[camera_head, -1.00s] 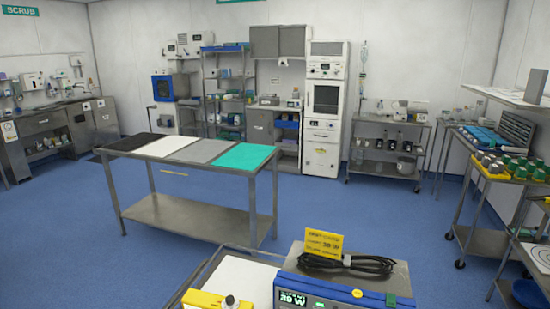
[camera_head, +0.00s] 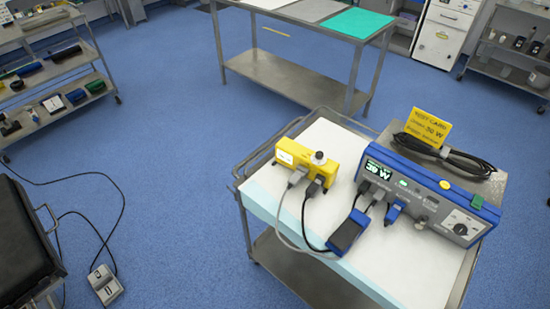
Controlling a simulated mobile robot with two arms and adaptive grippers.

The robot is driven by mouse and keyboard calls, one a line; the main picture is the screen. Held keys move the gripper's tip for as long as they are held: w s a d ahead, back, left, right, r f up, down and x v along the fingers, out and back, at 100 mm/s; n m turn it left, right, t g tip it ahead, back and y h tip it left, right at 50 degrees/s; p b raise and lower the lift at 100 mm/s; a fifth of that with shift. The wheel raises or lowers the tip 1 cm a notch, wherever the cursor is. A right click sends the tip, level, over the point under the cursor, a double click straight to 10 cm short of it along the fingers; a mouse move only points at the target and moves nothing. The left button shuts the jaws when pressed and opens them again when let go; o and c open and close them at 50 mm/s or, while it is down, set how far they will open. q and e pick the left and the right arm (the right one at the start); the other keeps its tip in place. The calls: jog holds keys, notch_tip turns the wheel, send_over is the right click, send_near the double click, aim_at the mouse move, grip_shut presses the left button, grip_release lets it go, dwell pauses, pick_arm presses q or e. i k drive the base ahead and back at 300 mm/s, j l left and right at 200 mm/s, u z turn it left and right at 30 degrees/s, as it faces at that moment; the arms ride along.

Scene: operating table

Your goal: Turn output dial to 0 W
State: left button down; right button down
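The output dial (camera_head: 461,228) is on a pale panel at the right end of the front of a blue and grey generator unit (camera_head: 418,196). The dial's pointer position is too small to read. A green lit display (camera_head: 377,171) at the unit's left end shows a number that looks like 30 or 39 W. Neither of my grippers is in view.
The unit sits on a cart (camera_head: 430,272) with a pale cover. A yellow box (camera_head: 318,165) and a small blue device (camera_head: 348,232) with cables are left of it. A steel table (camera_head: 300,67) stands behind. Blue floor is open to the left.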

aim_at(459, 229)
jog(key=z, duration=1.15)
